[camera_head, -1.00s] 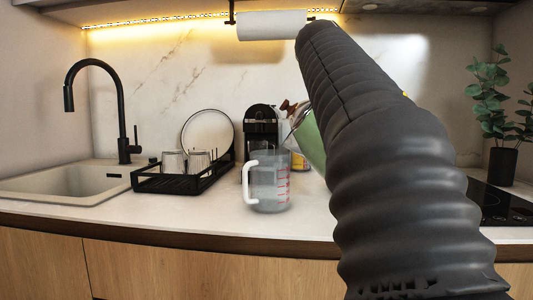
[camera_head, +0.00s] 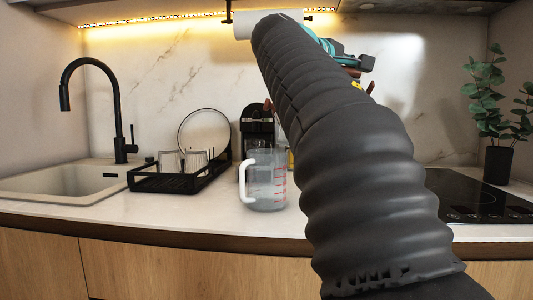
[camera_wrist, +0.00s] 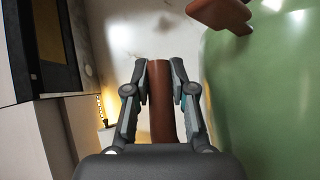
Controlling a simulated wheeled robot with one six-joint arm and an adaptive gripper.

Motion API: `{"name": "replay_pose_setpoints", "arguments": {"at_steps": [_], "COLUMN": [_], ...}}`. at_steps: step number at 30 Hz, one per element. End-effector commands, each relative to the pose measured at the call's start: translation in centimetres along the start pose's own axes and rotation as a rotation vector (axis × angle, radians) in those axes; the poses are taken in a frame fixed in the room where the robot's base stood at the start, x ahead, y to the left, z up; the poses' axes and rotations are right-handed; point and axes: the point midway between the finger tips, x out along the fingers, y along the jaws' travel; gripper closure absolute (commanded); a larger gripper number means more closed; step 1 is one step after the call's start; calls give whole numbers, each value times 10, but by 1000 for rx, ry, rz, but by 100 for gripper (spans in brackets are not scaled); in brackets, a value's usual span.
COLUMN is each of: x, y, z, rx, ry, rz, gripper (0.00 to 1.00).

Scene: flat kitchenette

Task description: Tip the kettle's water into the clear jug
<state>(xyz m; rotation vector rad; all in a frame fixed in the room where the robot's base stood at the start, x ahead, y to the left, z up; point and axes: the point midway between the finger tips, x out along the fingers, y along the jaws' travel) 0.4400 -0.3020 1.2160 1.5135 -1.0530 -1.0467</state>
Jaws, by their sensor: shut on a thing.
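The clear jug (camera_head: 268,178) stands upright on the counter, with a white handle on its left and red marks on its right. Its lowest part looks greyer, but I cannot tell the water level. The green kettle (camera_wrist: 265,95) fills the right of the wrist view. My gripper (camera_wrist: 161,78) is shut on the kettle's brown handle (camera_wrist: 161,120). In the head view my arm hides nearly all of the kettle, and part of my gripper (camera_head: 350,62) shows behind it. The kettle's spout is hidden, so I cannot see its tilt or any flow.
A black dish rack (camera_head: 185,178) with glasses and a plate stands left of the jug, beside the sink (camera_head: 65,180). A black coffee machine (camera_head: 256,130) is behind the jug. A black hob (camera_head: 480,195) and a plant (camera_head: 497,110) are on the right.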

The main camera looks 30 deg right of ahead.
Motion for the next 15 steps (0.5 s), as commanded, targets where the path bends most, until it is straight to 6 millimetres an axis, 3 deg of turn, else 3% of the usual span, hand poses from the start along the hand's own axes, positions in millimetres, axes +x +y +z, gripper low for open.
{"name": "replay_pose_setpoints", "arguments": {"at_steps": [15], "x": [-14], "y": [8], "z": [-11], "rx": [-112], "ry": [-3], "rz": [67], "gripper": [100]}}
